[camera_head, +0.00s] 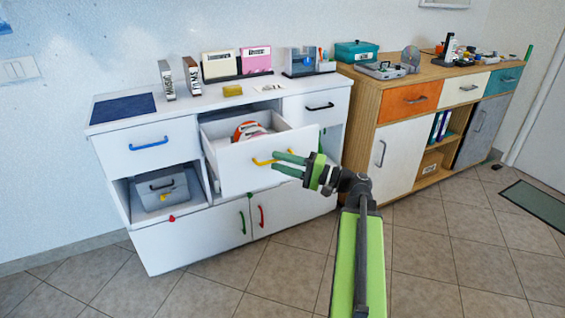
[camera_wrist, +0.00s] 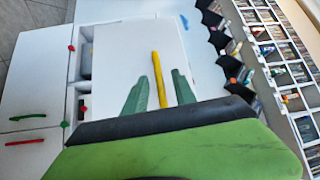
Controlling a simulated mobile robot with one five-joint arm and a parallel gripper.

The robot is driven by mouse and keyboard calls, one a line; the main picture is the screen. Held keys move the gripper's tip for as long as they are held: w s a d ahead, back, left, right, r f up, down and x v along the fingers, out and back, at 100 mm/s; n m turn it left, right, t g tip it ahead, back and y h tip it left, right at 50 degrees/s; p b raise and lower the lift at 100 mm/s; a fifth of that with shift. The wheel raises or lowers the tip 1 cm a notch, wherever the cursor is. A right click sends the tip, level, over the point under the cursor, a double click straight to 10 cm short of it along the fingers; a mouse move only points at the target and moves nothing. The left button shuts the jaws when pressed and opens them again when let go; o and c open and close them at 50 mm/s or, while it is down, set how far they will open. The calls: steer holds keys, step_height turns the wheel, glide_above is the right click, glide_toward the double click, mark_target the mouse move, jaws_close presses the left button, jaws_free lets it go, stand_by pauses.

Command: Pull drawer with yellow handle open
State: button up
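The white drawer (camera_head: 240,172) with the yellow handle (camera_head: 260,162) stands pulled out from the middle of the white cabinet, its inside showing. A red and white item (camera_head: 249,131) lies in it. My gripper (camera_head: 274,161) is at the handle, in front of the drawer face. In the wrist view, the yellow handle (camera_wrist: 159,78) runs between my two green fingers (camera_wrist: 160,88), with a gap on each side. The fingers are open, and I see no grip on the handle. Part of the handle is hidden by the gripper in the head view.
The white cabinet also has a drawer with a blue handle (camera_head: 149,144), one with a black handle (camera_head: 320,106), and lower doors with green (camera_head: 242,222) and red (camera_head: 261,216) handles. A wooden cabinet (camera_head: 364,120) stands to the right. The tiled floor in front is clear.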

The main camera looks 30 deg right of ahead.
steer(key=b+v, duration=0.2)
steer(key=v, duration=1.5)
steer(key=shift+s+f, duration=0.1)
steer(key=shift+f, duration=0.05)
steer(key=w+a+n+g+y, duration=0.35)
steer(key=w+a, duration=0.45)
steer(key=a, duration=0.5)
steer(key=w+a+f+n+g+p, duration=0.1)
steer(key=w+a+f+n+g, duration=0.2)
steer(key=a, duration=0.8)
steer(key=w+a+f+g, duration=0.1)
steer(key=a+f+g, duration=0.35)
steer(key=a, duration=0.65)
steer(key=s+a+f+n+g+h+p, duration=0.1)
steer(key=s+a+f+g+h, duration=0.1)
steer(key=a+f+h, duration=0.4)
steer(key=s+a+f+n+g+h, duration=0.25)
steer(key=a+f+h, duration=0.2)
steer(key=f, duration=0.45)
steer(key=w+d+f+m+h, duration=0.15)
steer(key=d+h, duration=0.35)
steer(key=d, duration=0.5)
step_height(320, 180, up, 38)
steer(key=p, duration=3.8)
steer(key=shift+f+t, duration=0.25)
steer(key=shift+t, duration=0.1)
